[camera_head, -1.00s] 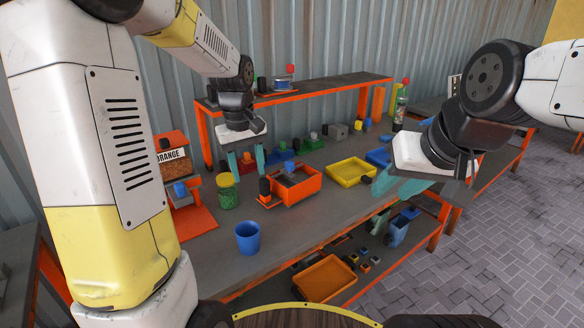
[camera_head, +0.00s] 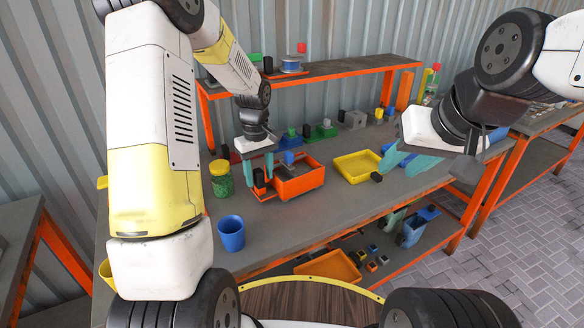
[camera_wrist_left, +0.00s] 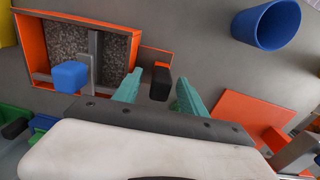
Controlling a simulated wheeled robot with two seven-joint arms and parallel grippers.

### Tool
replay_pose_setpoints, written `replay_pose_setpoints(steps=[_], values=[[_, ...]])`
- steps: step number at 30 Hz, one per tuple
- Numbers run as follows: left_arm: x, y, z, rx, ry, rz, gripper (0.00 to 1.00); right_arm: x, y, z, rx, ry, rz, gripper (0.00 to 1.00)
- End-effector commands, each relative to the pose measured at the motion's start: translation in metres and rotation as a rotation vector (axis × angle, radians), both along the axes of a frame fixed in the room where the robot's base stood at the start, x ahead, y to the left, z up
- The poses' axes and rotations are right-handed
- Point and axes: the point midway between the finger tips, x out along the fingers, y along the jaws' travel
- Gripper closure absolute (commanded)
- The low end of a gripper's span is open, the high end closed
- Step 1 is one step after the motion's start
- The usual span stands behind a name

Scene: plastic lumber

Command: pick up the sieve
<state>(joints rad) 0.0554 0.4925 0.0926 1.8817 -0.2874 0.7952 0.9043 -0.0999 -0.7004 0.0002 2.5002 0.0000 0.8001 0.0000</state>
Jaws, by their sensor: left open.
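My right gripper (camera_head: 408,160) is open and empty over the bench's right part.
A blue-knobbed tool (camera_head: 288,157) sits in the box. A green jar (camera_head: 221,182) and blue cup (camera_head: 231,234) stand to the left. A yellow tray (camera_head: 345,174) lies to the right. A raised shelf (camera_head: 350,75) runs behind. The bench front is mostly clear.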

Motion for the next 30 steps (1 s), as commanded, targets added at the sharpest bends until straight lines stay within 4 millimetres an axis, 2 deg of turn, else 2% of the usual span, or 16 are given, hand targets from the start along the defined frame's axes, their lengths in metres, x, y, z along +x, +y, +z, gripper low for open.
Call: replay_pose_setpoints(steps=[1, 5, 13, 18, 21, 30], values=[[-0.001, 0.0, -0.008, -0.001, 0.003, 0.0, 0.51, 0.0, 0.0, 0.0, 0.0, 0.0, 0.0, 0.64], [0.0, 0.0, -0.021, 0.0, 0.0, 0.001, 0.51, 0.0, 0.0, 0.0, 0.0, 0.0, 0.0, 0.64], [0.0, 0.0, -0.023, 0.0, -0.001, 0.001, 0.51, 0.0, 0.0, 0.0, 0.0, 0.0, 0.0, 0.64], [0.0, 0.0, -0.023, 0.0, -0.001, 0.001, 0.84, 0.0, 0.0, 0.0, 0.0, 0.0, 0.0, 0.64], [0.0, 0.0, -0.023, 0.0, -0.001, 0.001, 1.0, 0.0, 0.0, 0.0, 0.0, 0.0, 0.0, 0.64], [0.001, 0.0, -0.022, 0.0, -0.003, 0.001, 1.0, 0.0, 0.0, 0.0, 0.0, 0.0, 0.0, 0.64]])
